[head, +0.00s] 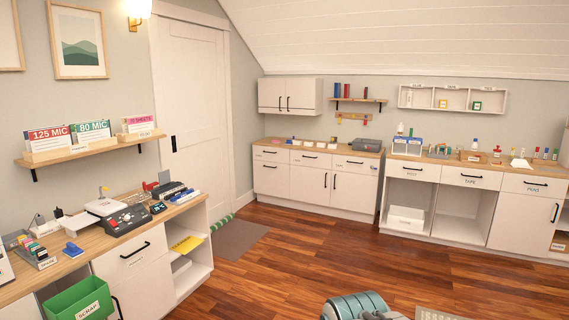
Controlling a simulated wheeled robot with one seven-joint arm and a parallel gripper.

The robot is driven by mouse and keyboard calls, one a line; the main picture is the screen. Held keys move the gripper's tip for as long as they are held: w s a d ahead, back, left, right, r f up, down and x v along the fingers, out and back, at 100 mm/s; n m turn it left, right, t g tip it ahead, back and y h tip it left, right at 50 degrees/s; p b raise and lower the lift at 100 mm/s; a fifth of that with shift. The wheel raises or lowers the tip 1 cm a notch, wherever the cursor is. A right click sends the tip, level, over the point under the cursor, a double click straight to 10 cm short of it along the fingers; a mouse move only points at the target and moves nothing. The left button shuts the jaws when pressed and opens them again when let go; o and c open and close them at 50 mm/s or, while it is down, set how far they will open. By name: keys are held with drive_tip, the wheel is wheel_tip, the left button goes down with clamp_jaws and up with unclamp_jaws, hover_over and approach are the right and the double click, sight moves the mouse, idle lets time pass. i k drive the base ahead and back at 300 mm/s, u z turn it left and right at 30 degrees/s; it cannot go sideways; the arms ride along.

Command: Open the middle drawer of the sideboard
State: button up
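A white low cabinet with a wooden top (325,154) stands in the far corner; it may be the sideboard, but no label says so. My gripper is not in view; only a rounded teal and grey part, likely of my arm, shows at the bottom edge.
A counter (150,244) runs along the left, with a green SCRAP bin (82,298) at its front. A dark mat (232,238) lies before the white door (192,100). The wooden floor (300,250) in the middle is clear. A grey mat edge (440,314) shows at the bottom.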

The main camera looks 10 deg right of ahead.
sight(308, 159)
drive_tip(key=u, duration=0.05)
drive_tip(key=i, duration=4.45)
drive_tip(key=z, duration=0.35)
drive_tip(key=i, duration=1.7)
drive_tip(key=z, duration=0.65)
drive_tip(key=i, duration=2)
drive_tip(key=z, duration=0.3)
